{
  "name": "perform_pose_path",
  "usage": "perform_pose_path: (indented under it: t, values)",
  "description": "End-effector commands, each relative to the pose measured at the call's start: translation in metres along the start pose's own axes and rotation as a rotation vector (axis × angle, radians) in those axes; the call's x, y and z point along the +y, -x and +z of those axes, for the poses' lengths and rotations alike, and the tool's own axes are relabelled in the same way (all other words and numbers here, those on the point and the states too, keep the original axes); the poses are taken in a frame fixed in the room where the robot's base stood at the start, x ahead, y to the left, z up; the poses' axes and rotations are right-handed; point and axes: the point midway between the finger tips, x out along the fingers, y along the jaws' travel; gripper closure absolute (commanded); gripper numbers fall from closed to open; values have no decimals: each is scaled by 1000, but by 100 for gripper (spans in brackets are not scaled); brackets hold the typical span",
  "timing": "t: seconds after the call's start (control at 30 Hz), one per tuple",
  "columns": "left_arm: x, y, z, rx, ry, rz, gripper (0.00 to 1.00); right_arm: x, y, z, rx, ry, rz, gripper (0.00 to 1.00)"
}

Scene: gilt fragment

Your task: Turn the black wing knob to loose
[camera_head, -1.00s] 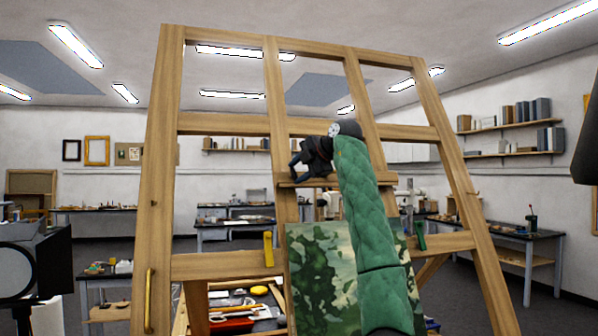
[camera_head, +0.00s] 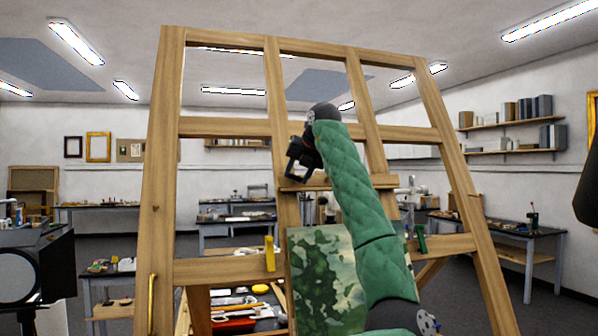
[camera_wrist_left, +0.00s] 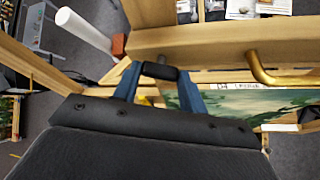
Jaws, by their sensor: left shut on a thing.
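The black wing knob (camera_wrist_left: 160,72) shows in the left wrist view as a dark rounded bar between the two blue fingertips of my left gripper (camera_wrist_left: 158,76). The gripper is shut on it. In the head view my left gripper (camera_head: 297,170) is at the easel's middle upright, just above a small wooden ledge (camera_head: 330,184). There the gripper and my green-sleeved arm hide the knob. The knob's stem and any marks beside it are not clear. My right gripper is not in view.
The wooden easel (camera_head: 164,180) fills the middle. A green painting (camera_head: 318,265) stands below the ledge, partly behind my arm. A yellow clip (camera_head: 269,253) and a green clip (camera_head: 421,238) sit on the lower crossbar. A black lamp (camera_head: 35,268) stands at left.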

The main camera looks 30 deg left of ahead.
Motion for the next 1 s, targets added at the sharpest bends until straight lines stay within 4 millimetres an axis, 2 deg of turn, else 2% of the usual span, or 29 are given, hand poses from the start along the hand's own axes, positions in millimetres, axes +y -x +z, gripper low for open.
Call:
perform_pose_path:
  t: [0.2, 0.33, 0.6, 1.0]
  values:
    - [1, 2, 1, -1, 163, -76, 81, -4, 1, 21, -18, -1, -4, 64]
    - [3, 1, 0, -1, 242, -109, 81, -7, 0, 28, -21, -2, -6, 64]
    - [3, 1, 0, -1, 346, -156, 81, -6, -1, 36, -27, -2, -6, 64]
    - [3, 0, -1, 0, 382, -172, 81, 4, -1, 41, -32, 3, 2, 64]
